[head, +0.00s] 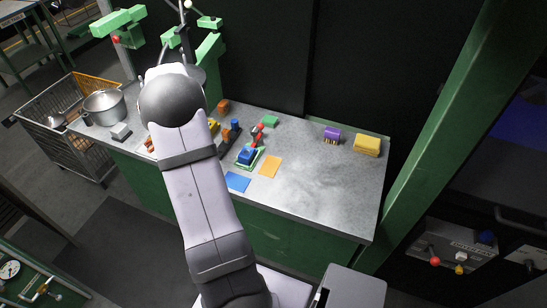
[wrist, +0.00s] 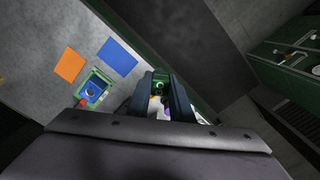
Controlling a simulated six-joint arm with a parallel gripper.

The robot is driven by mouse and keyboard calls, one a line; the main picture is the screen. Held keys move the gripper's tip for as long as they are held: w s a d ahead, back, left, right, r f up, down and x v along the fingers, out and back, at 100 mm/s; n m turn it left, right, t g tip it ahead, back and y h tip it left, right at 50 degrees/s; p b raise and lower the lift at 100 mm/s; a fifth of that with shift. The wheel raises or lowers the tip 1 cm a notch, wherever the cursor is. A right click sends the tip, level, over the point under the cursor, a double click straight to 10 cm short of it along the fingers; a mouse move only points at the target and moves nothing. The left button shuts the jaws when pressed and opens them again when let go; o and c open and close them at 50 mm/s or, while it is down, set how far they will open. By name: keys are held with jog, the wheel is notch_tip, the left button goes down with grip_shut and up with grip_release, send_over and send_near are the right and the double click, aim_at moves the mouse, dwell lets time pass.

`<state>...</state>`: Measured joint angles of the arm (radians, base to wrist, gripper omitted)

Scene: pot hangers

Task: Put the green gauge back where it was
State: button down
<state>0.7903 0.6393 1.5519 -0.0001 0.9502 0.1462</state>
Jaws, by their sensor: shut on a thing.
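The green gauge (wrist: 160,84) shows in the wrist view as a small dark green piece with a bright green ring. It sits between the fingertips of my gripper (wrist: 163,92), which is shut on it. Small white and purple bits show lower between the fingers, too small to make out. The held piece is above the front edge of the grey worktop, as far as the wrist view shows. In the head view my arm hides the gripper and the gauge.
The worktop (head: 310,185) holds a green-framed blue item (head: 247,156), an orange pad (head: 270,166), a blue pad (head: 237,182), a purple brush (head: 332,134) and a yellow sponge (head: 367,146). A pot (head: 105,106) stands at its left. The worktop's right half is mostly clear.

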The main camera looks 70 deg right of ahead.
jog(key=s+d+m+b, duration=0.2)
jog(key=s+d+m, duration=0.2)
jog(key=s+d, duration=0.8)
jog(key=m+p, duration=0.2)
jog(key=m, duration=0.1)
send_over(285, 168)
jog(key=shift+s+a+f, duration=0.1)
jog(key=shift+f, duration=4.55)
jog(key=shift+f, duration=0.2)
jog(key=c, duration=1.6)
grip_release()
